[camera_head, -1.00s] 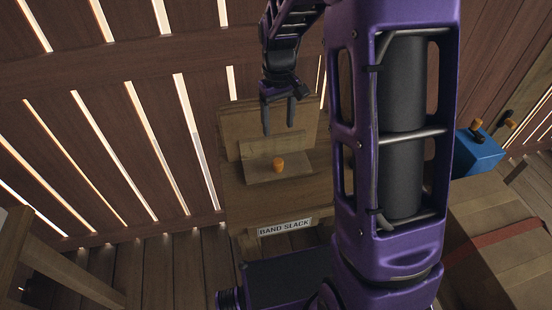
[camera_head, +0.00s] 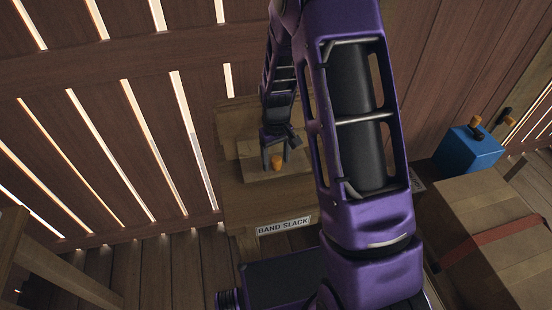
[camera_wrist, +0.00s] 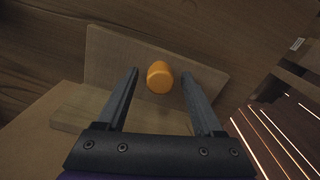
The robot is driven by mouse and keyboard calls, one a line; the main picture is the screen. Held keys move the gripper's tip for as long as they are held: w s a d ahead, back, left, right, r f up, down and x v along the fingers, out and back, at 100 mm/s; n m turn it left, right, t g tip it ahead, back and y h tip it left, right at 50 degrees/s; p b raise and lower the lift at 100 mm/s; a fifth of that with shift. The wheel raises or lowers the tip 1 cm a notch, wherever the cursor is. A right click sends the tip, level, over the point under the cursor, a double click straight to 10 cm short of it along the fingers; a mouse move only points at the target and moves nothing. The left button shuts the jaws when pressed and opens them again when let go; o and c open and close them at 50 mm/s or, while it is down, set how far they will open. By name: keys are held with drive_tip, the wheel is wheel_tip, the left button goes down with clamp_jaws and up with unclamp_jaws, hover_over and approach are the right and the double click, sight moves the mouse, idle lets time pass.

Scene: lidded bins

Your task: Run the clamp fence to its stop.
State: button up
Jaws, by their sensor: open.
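The clamp fence is a wooden L-shaped piece (camera_head: 252,166) with an orange knob (camera_head: 277,161), on a wooden bench (camera_head: 240,200) labelled "BAND SLACK". In the wrist view the fence's upright board (camera_wrist: 105,62) stands behind the orange knob (camera_wrist: 159,77). My gripper (camera_head: 275,165) is at the knob, with its fingers pointing down. In the wrist view my gripper (camera_wrist: 159,72) is open, with one finger on each side of the knob and a gap showing on both sides. The fence's stop cannot be made out.
A cardboard box (camera_head: 500,240) with a red band stands at the right, and a blue box (camera_head: 468,150) with an orange-tipped handle is behind it. A slatted wooden wall (camera_head: 100,130) rises behind the bench. A wooden frame (camera_head: 60,270) is at the lower left.

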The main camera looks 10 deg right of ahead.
sight(275, 156)
clamp_jaws()
drive_tip(key=shift+w, duration=0.45)
unclamp_jaws()
drive_tip(key=shift+s, duration=0.1)
wheel_tip(275, 156, up, 18)
drive_tip(key=p, duration=0.1)
drive_tip(key=shift+f, duration=0.25)
drive_tip(key=shift+d, duration=0.1)
idle(0.4)
